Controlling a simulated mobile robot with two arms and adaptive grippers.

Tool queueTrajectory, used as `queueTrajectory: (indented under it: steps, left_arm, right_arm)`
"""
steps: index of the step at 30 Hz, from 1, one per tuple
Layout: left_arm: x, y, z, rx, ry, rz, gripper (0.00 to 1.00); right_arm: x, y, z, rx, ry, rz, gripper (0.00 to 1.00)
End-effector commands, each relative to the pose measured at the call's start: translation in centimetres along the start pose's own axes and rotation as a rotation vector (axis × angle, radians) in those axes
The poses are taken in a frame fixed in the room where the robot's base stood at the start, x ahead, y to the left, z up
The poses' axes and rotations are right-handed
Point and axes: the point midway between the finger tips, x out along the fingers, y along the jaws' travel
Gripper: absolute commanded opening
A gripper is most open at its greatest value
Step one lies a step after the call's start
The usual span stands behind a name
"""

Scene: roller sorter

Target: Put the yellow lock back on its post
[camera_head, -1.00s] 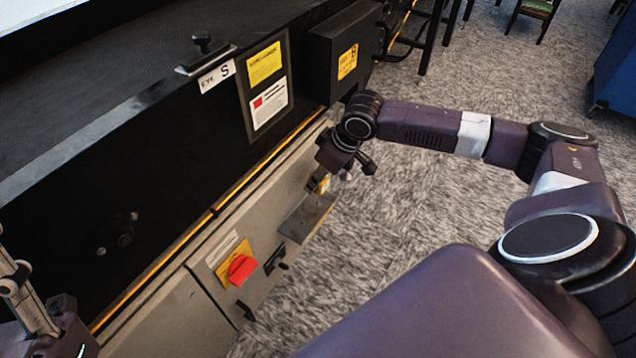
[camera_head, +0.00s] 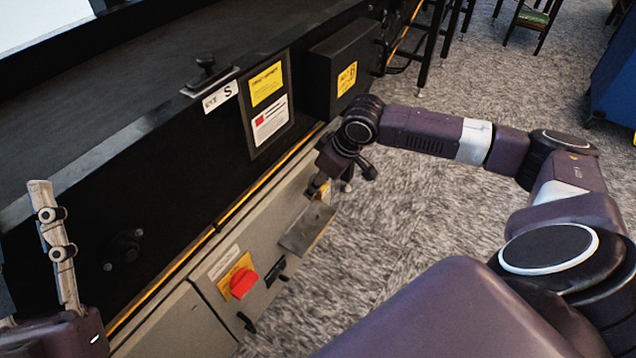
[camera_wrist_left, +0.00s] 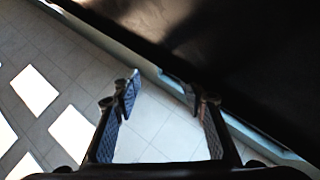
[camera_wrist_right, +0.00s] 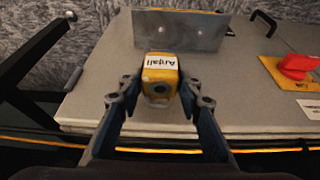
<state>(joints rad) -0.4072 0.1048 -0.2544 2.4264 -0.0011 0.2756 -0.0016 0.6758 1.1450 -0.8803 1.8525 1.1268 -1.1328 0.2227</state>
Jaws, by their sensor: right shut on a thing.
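The yellow lock (camera_wrist_right: 160,75) with a white label is between the fingertips of my right gripper (camera_wrist_right: 160,98) in the right wrist view. The gripper is shut on it, in front of the grey cabinet panel. In the head view a small yellow patch of the lock (camera_head: 325,188) shows below my right gripper (camera_head: 347,172). I cannot make out the post; it may be hidden by the lock or the fingers. My left gripper (camera_wrist_left: 163,92) is open and empty, beside the dark machine side. It also shows at the lower left of the head view (camera_head: 58,245).
A metal plate (camera_wrist_right: 185,30) stands out from the cabinet near the lock. A red rotary switch (camera_head: 243,282) on a yellow plate and a black handle (camera_head: 276,268) are close by. A black box (camera_head: 343,75) juts out above. Carpeted floor lies open to the right.

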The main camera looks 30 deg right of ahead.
Motion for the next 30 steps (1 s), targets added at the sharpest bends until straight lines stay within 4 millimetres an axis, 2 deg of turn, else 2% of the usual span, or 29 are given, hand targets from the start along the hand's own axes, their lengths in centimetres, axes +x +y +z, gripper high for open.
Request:
queueTrajectory:
  steps: [30]
  left_arm:
    - [0.7, -0.5, 1.7, 0.005, -0.183, -0.008, 0.4]
  right_arm:
    - [-0.8, 0.0, -0.4, 0.0, 0.001, 0.0, 0.05]
